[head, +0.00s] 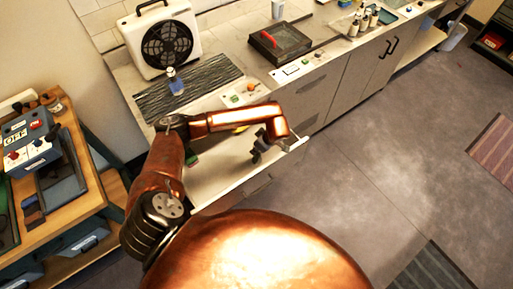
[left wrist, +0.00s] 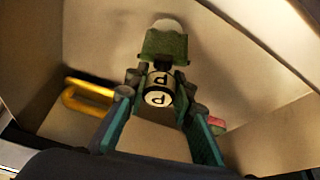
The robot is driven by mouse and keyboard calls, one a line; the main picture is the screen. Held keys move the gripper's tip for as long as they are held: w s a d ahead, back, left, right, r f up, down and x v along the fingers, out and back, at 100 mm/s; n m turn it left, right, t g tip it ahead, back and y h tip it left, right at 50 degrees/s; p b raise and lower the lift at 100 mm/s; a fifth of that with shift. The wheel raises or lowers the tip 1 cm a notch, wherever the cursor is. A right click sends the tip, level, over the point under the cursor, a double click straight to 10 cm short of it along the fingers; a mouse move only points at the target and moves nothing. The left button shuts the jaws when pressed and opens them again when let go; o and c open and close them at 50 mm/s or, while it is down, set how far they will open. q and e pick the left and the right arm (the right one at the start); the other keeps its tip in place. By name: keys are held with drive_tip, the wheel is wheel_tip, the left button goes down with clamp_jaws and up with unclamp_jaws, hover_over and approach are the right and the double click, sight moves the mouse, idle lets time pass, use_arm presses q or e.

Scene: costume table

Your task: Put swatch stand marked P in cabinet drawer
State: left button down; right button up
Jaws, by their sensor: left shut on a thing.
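The swatch stand marked P (left wrist: 158,97) has a white label with a black P and a green, white-topped end (left wrist: 166,46). My left gripper (left wrist: 160,88) is shut on it, one finger on each side. In the left wrist view they are inside or just above the open drawer, whose pale floor and walls surround them. I cannot tell whether the stand touches the floor. In the head view the cabinet drawer (head: 207,187) is pulled out, and my left gripper (head: 261,152) is over its right part; the stand is not clear there. My right gripper is out of view.
A yellow looped object (left wrist: 72,100) and a small pink thing (left wrist: 217,123) lie in the drawer. On the counter are a fan (head: 167,45), a dark striped mat (head: 190,88) and a black tray (head: 281,42).

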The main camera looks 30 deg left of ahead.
use_arm(q)
drive_tip(key=shift+f, duration=0.2)
drive_tip(key=c, duration=1.7)
unclamp_jaws()
drive_tip(key=shift+o, duration=0.6)
drive_tip(key=shift+o, duration=0.2)
drive_tip(key=o, duration=0.4)
